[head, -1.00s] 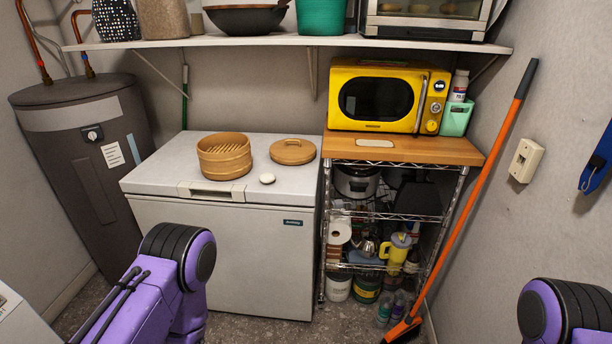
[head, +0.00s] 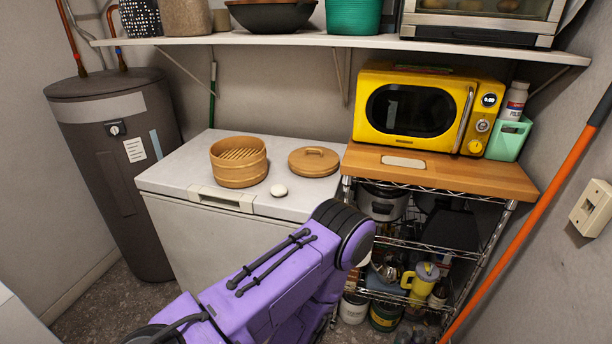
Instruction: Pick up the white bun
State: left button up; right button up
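The white bun (head: 278,191) is small and round. It lies on the white lid of the chest freezer (head: 176,169), near the front edge, between the bamboo steamer basket (head: 239,163) and its round lid (head: 313,162). The basket stands upright and is open at the top, with slats showing inside. A purple link of my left arm reaches across the lower middle of the view, in front of the freezer and below the bun. Neither gripper shows in the view. Nothing visible touches the bun.
A wooden-topped wire rack (head: 450,172) with a yellow microwave (head: 413,112) stands right of the freezer. A grey tank (head: 118,170) stands left. An orange-handled broom (head: 540,230) leans at the right.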

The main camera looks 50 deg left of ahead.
aim_at(277, 190)
jog(key=u, duration=0.25)
jog(key=i, duration=0.55)
jog(key=u, duration=0.5)
